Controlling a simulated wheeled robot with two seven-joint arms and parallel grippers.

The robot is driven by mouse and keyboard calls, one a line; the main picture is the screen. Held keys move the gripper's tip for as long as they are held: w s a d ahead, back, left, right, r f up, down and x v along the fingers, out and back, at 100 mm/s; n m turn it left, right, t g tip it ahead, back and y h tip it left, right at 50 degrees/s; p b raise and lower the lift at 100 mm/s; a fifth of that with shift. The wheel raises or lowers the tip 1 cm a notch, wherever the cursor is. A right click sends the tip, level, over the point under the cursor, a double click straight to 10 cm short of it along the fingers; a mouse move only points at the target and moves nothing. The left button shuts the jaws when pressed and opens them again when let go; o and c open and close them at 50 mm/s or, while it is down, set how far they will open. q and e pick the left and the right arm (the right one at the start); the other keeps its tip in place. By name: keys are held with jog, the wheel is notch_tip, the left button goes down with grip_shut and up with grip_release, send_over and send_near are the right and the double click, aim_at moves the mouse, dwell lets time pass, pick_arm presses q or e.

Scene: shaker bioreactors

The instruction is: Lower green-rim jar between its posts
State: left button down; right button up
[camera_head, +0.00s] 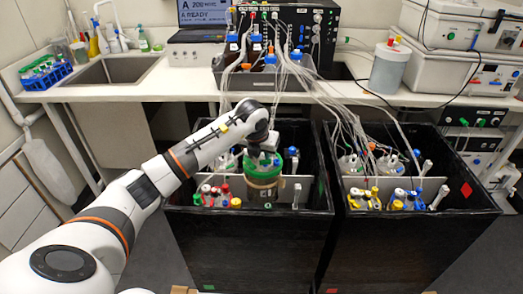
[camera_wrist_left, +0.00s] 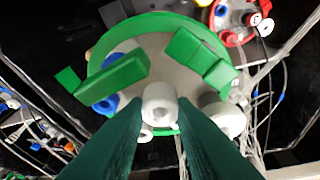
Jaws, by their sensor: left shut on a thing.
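My left gripper (camera_head: 262,150) is over the jar's lid. In the left wrist view, the lid's green rim (camera_wrist_left: 150,24) and green clips fill the upper middle. My left gripper's dark green fingers (camera_wrist_left: 160,118) close on the white central port (camera_wrist_left: 159,98) of the lid. I cannot make out the posts clearly or tell whether the jar touches the bottom. My right gripper is not in view.
The left black box (camera_head: 250,245) also holds red-, blue- and yellow-capped parts. A second black box (camera_head: 415,240) stands at right with more vessels. Many tubes hang from the bench (camera_head: 140,88) into both boxes. A red-rim vessel (camera_wrist_left: 238,22) is close to the jar.

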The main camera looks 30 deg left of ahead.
aim_at(260, 195)
pick_arm(q)
jog(key=shift+f+b, duration=4.45)
jog(key=shift+f, duration=2.25)
jog(key=shift+f+b, duration=1.65)
jog(key=shift+f, duration=0.7)
jog(key=shift+a+f+b, duration=0.15)
jog(key=shift+f+b, duration=0.2)
jog(key=shift+b, duration=0.15)
jog(key=shift+f, duration=0.15)
